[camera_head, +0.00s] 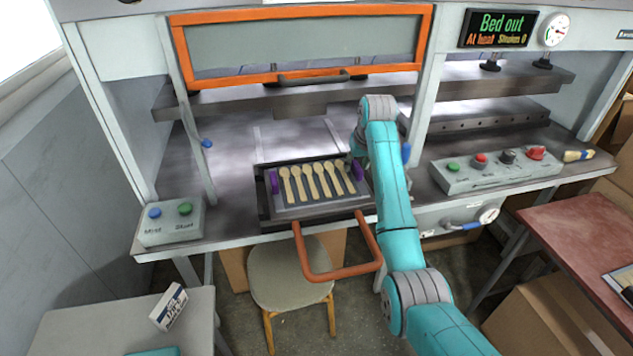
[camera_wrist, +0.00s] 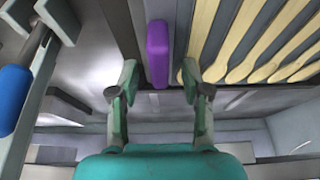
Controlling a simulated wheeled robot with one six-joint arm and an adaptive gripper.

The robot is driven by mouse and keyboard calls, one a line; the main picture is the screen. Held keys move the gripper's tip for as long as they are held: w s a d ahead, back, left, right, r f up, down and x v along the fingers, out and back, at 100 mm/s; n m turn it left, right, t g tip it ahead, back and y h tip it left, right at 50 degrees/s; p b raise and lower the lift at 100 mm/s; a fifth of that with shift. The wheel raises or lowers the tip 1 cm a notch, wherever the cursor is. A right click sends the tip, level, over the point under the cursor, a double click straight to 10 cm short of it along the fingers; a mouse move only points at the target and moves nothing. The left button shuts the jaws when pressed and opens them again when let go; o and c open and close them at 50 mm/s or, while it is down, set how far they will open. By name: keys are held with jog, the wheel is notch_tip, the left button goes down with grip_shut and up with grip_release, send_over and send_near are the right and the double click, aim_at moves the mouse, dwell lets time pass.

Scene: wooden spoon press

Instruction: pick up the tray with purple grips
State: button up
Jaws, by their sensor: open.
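The grey tray (camera_head: 312,206) lies on the dark pulled-out bed of the press in the head view, with several wooden spoons (camera_head: 311,183) across it. It has a purple grip on its left end (camera_head: 275,181) and another on its right end (camera_head: 358,169). My gripper (camera_wrist: 158,78) is open at the tray's right end, largely hidden by my arm in the head view. In the wrist view one purple grip (camera_wrist: 158,52) appears between and just beyond the two fingertips. I cannot tell whether either finger touches it.
An orange U-shaped handle (camera_head: 340,276) sticks out in front of the bed. The orange-framed guard (camera_head: 300,84) is raised above. A button box (camera_head: 170,222) stands left, a control panel (camera_head: 495,171) right. A blue-ended lever (camera_wrist: 14,90) is beside my gripper.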

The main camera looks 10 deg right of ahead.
jog(key=shift+w+f, duration=0.15)
jog(key=shift+f, duration=0.2)
jog(key=shift+c, duration=0.3)
grip_shut()
